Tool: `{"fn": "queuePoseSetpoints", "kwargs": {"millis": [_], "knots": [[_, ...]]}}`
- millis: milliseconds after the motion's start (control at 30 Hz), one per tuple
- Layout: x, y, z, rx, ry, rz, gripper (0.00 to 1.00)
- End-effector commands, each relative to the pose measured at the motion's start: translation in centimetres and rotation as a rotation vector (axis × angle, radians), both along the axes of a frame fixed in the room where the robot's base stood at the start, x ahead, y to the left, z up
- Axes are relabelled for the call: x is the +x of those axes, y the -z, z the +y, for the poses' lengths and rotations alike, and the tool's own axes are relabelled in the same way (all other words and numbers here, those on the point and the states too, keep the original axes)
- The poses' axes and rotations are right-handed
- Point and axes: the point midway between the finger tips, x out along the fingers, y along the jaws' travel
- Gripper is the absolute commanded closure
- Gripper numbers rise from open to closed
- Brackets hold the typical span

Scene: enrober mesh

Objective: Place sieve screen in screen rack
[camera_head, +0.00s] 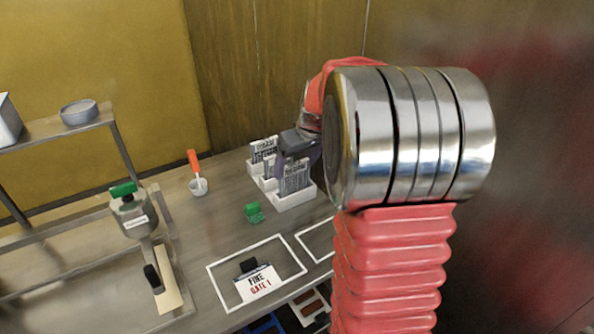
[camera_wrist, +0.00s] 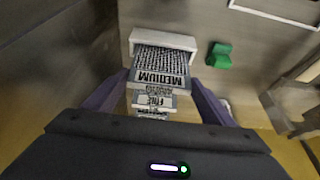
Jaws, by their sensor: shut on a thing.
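My gripper (camera_wrist: 160,84) is shut on a grey sieve screen (camera_wrist: 160,66) labelled MEDIUM, one dark finger at each side edge. In the head view the screen (camera_head: 293,176) stands upright at the front part of the white screen rack (camera_head: 292,201), with my gripper (camera_head: 297,150) at its top. Its lower edge is at the rack's front wall (camera_wrist: 163,39); I cannot tell how deep it sits. Another screen labelled FINE (camera_wrist: 155,101) is just behind it, and a further label shows beyond. A rear screen (camera_head: 264,148) also stands in the rack in the head view.
A green block (camera_head: 254,213) lies close to the rack's left front. A white cup with a red-handled tool (camera_head: 197,178) is farther left. A FINE GATE 1 card (camera_head: 258,284) lies inside a white outline. A green-topped device (camera_head: 133,214) and a shelf (camera_head: 60,125) stand left.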

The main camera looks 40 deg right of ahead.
Motion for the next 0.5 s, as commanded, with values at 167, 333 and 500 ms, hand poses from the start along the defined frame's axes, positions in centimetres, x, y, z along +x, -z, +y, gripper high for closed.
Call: {"fn": "queuePoseSetpoints", "kwargs": {"millis": [167,333,500], "knots": [[0.0,2.0,0.0,0.002,0.001,0.001,0.58],[0.0,2.2,0.0,0.001,0.002,0.0,0.58],[0.0,2.3,-0.1,0.001,0.002,0.0,0.58]]}}
